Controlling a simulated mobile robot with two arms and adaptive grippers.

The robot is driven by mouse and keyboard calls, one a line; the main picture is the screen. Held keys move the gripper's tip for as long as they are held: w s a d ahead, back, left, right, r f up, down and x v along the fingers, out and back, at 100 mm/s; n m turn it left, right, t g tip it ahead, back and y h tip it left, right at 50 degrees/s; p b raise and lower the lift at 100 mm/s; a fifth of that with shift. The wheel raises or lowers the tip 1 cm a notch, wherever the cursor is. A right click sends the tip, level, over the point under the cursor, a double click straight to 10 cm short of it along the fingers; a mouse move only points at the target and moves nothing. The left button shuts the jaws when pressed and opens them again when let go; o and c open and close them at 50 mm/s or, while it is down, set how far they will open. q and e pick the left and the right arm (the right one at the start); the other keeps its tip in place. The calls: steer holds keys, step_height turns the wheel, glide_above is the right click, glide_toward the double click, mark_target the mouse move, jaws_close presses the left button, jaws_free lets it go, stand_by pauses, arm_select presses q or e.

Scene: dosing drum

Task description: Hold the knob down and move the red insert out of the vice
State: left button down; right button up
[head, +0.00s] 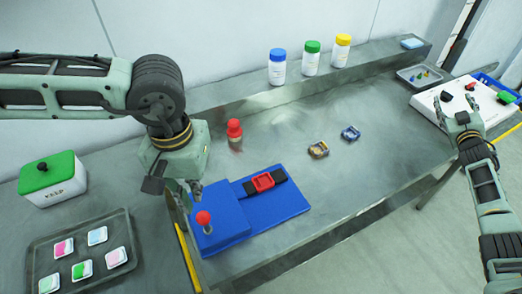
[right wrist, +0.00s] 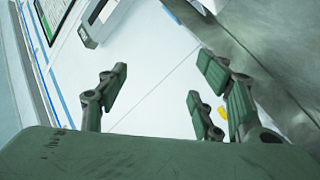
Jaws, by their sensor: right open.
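The blue vice (head: 285,206) lies on the metal bench. The red insert (head: 263,182) sits between its two black jaws. The red ball-shaped knob (head: 203,217) stands on a short stem on the vice's raised left block. My left gripper (head: 188,192) points down just behind and left of the knob, apparently apart from it; its fingers are small and partly overlapped, so their opening is unclear. My right gripper (head: 458,104) is far to the right, by a white device. In the right wrist view its fingers (right wrist: 160,100) are spread with nothing between them.
A red-topped piece (head: 234,130) stands behind the vice. Two small clamp-like parts (head: 318,149) (head: 350,133) lie to its right. Capped bottles (head: 311,58) stand on the back ledge. A green-lidded box (head: 52,178) and a sample tray (head: 82,250) are at left. The bench's right middle is clear.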

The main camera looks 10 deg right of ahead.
steer(key=w+a+r+n+t+y, duration=0.1)
steer(key=w+a+r+n+y, duration=0.2)
steer(key=a, duration=0.5)
steer(key=w+a+r+n+t+y, duration=0.1)
steer(key=w+a+n+y, duration=0.35)
steer(key=a, duration=0.25)
steer(key=w+a+r+n+t+y, duration=0.1)
steer(key=w+a+r+n+y, duration=0.2)
steer(key=a+n, duration=0.35)
steer(key=a+r+n+g+y, duration=0.1)
steer(key=a+n+g+y, duration=0.35)
steer(key=a, duration=0.85)
steer(key=a+r+n+g+y, duration=0.2)
steer(key=a+n+y, duration=0.3)
steer(key=a+n, duration=0.6)
steer(key=s+a+f+n+g+y, duration=0.1)
steer(key=s+a+n+g, duration=0.25)
steer(key=a, duration=0.45)
steer(key=s+a+n+g, duration=0.3)
steer(key=a+g, duration=0.1)
steer(key=a, duration=0.4)
steer(key=n+g+h, duration=0.5)
steer(key=n+h, duration=0.9)
steer(key=n, duration=0.5)
glide_above(261, 183)
step_height(261, 183, down, 11)
steer(key=f, duration=1.1)
steer(key=shift+w, duration=0.3)
